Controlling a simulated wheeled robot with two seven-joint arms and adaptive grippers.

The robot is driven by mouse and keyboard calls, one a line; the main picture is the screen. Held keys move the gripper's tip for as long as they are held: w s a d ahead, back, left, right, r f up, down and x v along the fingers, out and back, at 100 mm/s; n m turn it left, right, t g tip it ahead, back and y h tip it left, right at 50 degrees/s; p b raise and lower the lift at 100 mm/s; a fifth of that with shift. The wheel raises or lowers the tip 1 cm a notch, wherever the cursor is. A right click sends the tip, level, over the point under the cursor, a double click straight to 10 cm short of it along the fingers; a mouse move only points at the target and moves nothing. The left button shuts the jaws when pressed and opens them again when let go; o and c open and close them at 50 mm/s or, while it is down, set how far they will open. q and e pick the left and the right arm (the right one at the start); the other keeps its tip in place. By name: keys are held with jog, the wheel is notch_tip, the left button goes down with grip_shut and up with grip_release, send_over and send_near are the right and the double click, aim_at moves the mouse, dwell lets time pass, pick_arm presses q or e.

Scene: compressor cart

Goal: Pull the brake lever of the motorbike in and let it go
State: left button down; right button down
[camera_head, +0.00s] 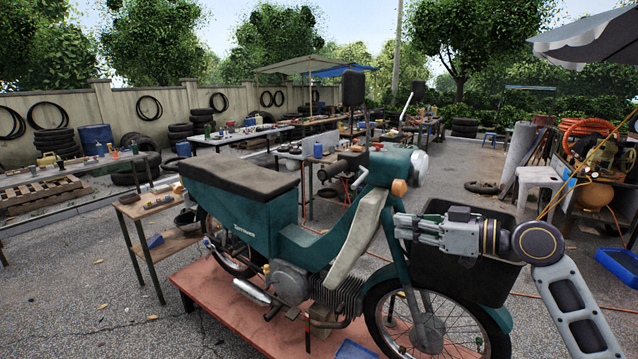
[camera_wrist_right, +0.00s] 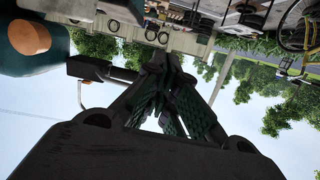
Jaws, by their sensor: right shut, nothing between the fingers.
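The teal motorbike (camera_head: 313,247) stands on a reddish platform, its front toward the right. Its near handlebar grip (camera_head: 338,168) is black. A thin pale lever-like part (camera_head: 361,178) shows beside the grip; I cannot tell for sure that it is the brake lever. My right gripper (camera_head: 397,226) is shut and empty, in front of the black front basket and below the orange indicator (camera_head: 399,187), to the right of the handlebar grip. In the right wrist view, its fingers (camera_wrist_right: 165,68) meet, with the orange indicator (camera_wrist_right: 29,37) at upper left. My left gripper is out of view.
The black basket (camera_head: 455,272) is close behind and below my right gripper. Mirrors (camera_head: 353,88) rise above the handlebar. A small wooden table (camera_head: 150,207) stands left of the motorbike. A white stool (camera_head: 540,182) and a compressor cart (camera_head: 597,165) are at right. Open paving lies at front left.

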jog(key=s+a+f+m+g+h, duration=0.1)
jog(key=s+f+m+h, duration=0.15)
jog(key=f, duration=0.95)
jog(key=s+a+f+m+g+h, duration=0.1)
jog(key=s+f+h, duration=0.25)
jog(key=f, duration=0.85)
jog(key=s+d+f+m+g+h, duration=0.2)
jog(key=s+f+h, duration=0.1)
jog(key=s+f, duration=0.6)
jog(key=s+d+f+m+g+h, duration=0.2)
jog(key=s+d+f+m+h, duration=0.15)
jog(key=s+f, duration=0.55)
jog(key=s+f+n, duration=0.1)
jog(key=s+f, duration=0.1)
jog(key=f, duration=1.4)
jog(key=s+f, duration=0.2)
jog(key=f, duration=1.3)
jog(key=s+d+f+g, duration=0.1)
jog(key=s+d+f, duration=0.2)
jog(key=s+f, duration=0.7)
jog(key=s+d+f+g, duration=0.1)
jog(key=s+d+f, duration=0.2)
jog(key=s+f, duration=0.7)
jog(key=shift+s+d+h, duration=0.25)
jog(key=shift+s+h, duration=0.1)
jog(key=shift+s, duration=0.1)
